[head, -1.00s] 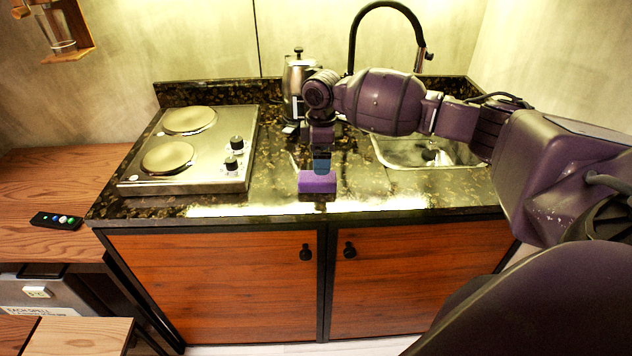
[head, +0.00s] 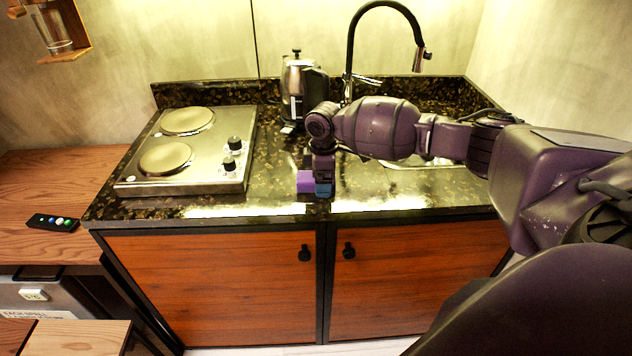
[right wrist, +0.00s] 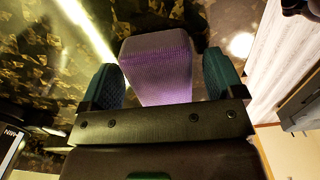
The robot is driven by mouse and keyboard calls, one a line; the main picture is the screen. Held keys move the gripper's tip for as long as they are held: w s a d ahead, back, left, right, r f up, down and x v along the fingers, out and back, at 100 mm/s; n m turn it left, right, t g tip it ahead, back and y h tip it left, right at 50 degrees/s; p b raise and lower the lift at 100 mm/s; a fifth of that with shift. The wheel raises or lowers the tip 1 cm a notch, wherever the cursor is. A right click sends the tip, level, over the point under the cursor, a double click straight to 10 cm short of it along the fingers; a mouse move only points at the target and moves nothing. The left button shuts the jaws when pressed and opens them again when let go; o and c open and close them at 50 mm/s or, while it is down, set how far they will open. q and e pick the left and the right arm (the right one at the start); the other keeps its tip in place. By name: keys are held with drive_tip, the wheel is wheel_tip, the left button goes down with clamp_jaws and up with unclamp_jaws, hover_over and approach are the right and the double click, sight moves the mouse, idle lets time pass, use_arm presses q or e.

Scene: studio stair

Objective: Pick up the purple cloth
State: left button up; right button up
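The purple cloth (head: 305,182) is a small block-like bundle on the dark stone counter (head: 275,190), near its front edge. My right gripper (head: 323,188) is down at the counter and partly hides the cloth's right side in the head view. In the right wrist view the cloth (right wrist: 157,62) lies between the two teal finger pads of the open right gripper (right wrist: 163,78). A narrow gap shows at the right pad; contact at the left pad cannot be told. My left gripper is not in view.
A two-plate hob (head: 190,150) with knobs stands on the counter's left. A metal kettle (head: 297,85) stands behind my right arm. A black tap (head: 349,50) rises over the sink (head: 432,163). Cupboard doors (head: 215,275) lie below the counter edge.

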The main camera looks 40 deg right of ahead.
drive_tip(key=c, duration=0.7)
drive_tip(key=shift+c, duration=0.8)
drive_tip(key=shift+r, duration=0.15)
wheel_tip(320, 180, up, 20)
drive_tip(key=p, duration=0.2)
